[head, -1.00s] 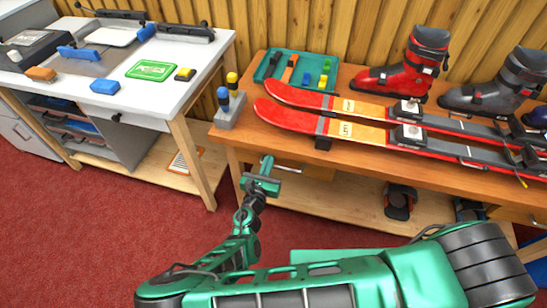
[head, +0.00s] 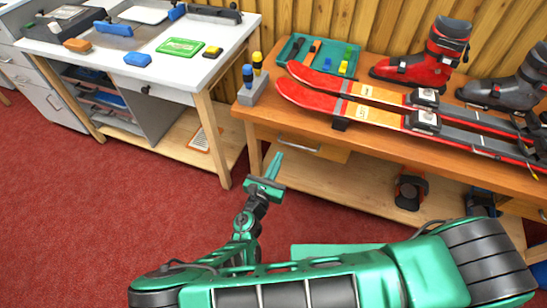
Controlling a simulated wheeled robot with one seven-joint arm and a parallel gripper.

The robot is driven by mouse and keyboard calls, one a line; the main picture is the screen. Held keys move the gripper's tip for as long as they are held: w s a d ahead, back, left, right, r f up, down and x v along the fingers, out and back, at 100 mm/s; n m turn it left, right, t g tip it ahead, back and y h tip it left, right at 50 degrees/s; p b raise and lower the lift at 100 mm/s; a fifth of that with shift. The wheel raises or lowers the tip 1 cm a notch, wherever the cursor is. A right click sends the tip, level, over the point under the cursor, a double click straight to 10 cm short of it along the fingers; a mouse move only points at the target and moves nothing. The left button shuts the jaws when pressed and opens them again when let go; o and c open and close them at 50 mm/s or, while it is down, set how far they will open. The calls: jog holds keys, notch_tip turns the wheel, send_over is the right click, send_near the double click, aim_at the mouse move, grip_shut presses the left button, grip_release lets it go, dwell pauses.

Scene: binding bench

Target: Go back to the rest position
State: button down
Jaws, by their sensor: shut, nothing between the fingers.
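My gripper (head: 273,166) is in the middle of the head view, at the end of my folded green arm. Its fingers are shut with nothing between them. It points away from me, over the red carpet, in front of the wooden bench (head: 300,125). It appears apart from the bench and touches nothing that I can see.
A pair of red skis (head: 317,95), a red boot (head: 428,55), a grey boot (head: 512,88) and a green tool tray (head: 292,48) are on the bench. A white-topped table (head: 130,70) stands at the left. Red carpet (head: 110,220) lies clear at the lower left.

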jog(key=s+d+r+m+g+h, duration=0.1)
jog(key=d+r+m+g, duration=0.5)
jog(key=d+m, duration=0.3)
jog(key=s+d+r+m+g, duration=0.2)
jog(key=d+r+m+g, duration=0.35)
jog(key=d, duration=0.45)
jog(key=s+d+r+m+g+h, duration=0.1)
jog(key=d+r+m+g, duration=0.45)
jog(key=d+m, duration=0.4)
jog(key=s+d+r+m+y, duration=0.4)
jog(key=s+r+m, duration=0.3)
jog(key=s, duration=0.4)
jog(key=s+d+r+m+y, duration=0.4)
jog(key=s+d+r+m, duration=0.3)
jog(key=s, duration=0.5)
notch_tip(320, 180, up, 3)
jog(key=shift+d+f, duration=0.15)
jog(key=shift+d, duration=0.05)
jog(key=shift+s, duration=0.1)
